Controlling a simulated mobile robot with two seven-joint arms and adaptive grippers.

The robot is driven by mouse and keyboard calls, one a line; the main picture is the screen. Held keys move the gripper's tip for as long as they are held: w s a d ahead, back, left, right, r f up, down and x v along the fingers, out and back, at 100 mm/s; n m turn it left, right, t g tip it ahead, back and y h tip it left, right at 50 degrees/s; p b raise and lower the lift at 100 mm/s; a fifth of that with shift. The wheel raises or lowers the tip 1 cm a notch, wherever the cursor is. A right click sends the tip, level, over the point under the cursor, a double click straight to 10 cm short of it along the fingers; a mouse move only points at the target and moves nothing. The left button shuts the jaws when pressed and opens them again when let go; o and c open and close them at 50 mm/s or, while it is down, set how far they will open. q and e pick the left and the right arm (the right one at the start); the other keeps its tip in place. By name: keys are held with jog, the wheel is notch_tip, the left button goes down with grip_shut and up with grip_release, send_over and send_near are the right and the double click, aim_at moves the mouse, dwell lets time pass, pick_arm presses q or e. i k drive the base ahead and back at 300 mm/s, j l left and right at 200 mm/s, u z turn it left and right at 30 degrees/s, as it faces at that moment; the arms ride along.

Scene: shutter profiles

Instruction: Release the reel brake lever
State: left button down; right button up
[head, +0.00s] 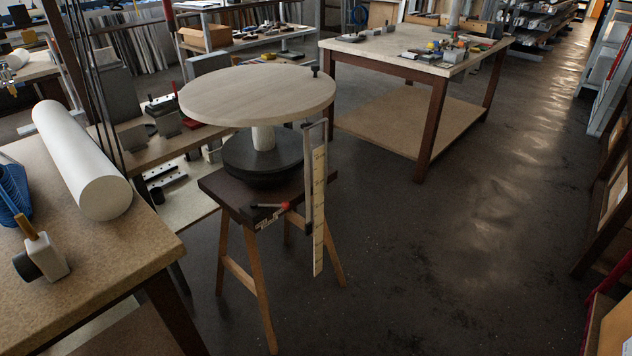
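A reel with a round pale wooden disc (258,95) stands on a short post above a dark round base (262,158). It rests on a dark square top of a wooden-legged stand (245,282). Neither of my grippers is in view, and nothing touches the lever.
A scale strip (318,210) on a metal frame hangs beside the stand's right side. A workbench (100,262) at the left carries a white roll (82,160) and a small block with a brown handle (42,256). Another table (385,48) stands behind. Floor at the right is clear.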

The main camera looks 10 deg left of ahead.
aim_at(254, 204)
jog(key=i+l, duration=0.5)
jog(key=i+l+u, duration=0.15)
jog(key=i+l, duration=0.35)
jog(key=l, duration=0.15)
